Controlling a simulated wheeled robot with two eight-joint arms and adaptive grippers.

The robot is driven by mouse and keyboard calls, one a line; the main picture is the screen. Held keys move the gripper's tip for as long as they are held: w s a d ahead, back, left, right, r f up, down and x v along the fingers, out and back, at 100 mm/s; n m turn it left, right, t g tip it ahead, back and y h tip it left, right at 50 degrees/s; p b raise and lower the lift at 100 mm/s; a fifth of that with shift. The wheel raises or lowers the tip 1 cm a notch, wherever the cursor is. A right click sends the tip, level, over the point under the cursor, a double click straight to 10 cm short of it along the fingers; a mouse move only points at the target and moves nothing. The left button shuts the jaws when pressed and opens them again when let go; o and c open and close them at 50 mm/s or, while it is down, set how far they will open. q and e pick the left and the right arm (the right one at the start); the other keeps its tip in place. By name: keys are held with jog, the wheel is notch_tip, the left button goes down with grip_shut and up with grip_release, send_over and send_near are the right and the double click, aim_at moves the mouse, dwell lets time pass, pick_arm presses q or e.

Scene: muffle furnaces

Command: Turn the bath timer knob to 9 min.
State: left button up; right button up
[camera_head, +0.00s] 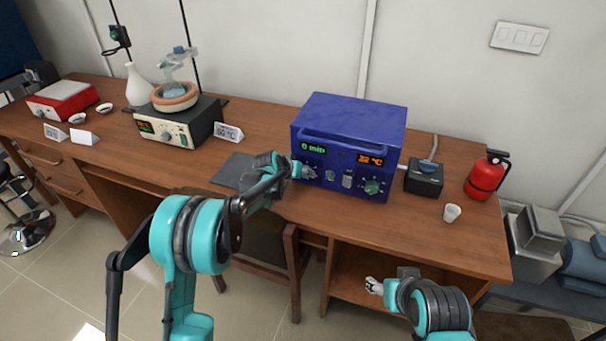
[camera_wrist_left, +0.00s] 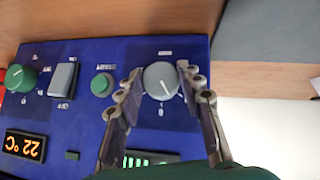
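The blue bath unit (camera_head: 345,125) stands on the wooden bench, its green display (camera_head: 313,148) reading 0 min. The grey round timer knob (camera_wrist_left: 161,80) is on its front panel, seen upside down in the left wrist view; its white pointer line points toward the panel's display side. My left gripper (camera_wrist_left: 158,76) has one finger on each side of this knob, very close to its rim; whether they press on it is unclear. In the head view my left gripper (camera_head: 297,168) reaches the panel and hides part of the knob. My right gripper (camera_head: 374,286) is low, in front of the bench, away from the unit.
The panel also holds an orange °C display (camera_wrist_left: 25,146), a green button (camera_wrist_left: 102,84), a rocker switch (camera_wrist_left: 63,79) and a green knob (camera_wrist_left: 20,77). A black box (camera_head: 425,178), white cup (camera_head: 452,212) and red extinguisher (camera_head: 486,176) stand to the right.

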dwell(0.3)
pick_arm(q)
jog(key=y, duration=0.1)
jog(key=m+t+y+p, duration=0.1)
jog(key=y, duration=0.1)
jog(key=shift+s+d+m, duration=0.1)
jog(key=shift+d+m, duration=0.2)
jog(key=m+y, duration=0.1)
jog(key=t+y, duration=0.1)
jog(key=y, duration=0.1)
jog(key=shift+d+f+m+t, duration=0.1)
jog(key=shift+d+m+t, duration=0.05)
jog(key=shift+m+t, duration=0.2)
jog(key=m+t+y, duration=0.1)
jog(key=m+t+y+b, duration=0.1)
jog(key=y, duration=0.1)
jog(key=shift+s+d+f+m+y, duration=0.1)
jog(key=shift+d+f+m+y, duration=0.05)
jog(key=shift+m+y, duration=0.2)
jog(key=shift+f+m+t+y, duration=0.15)
jog(key=shift+m+t+y, duration=0.8)
jog(key=shift+m+y, duration=0.15)
jog(key=o, duration=1.2)
jog(key=shift+c, duration=0.2)
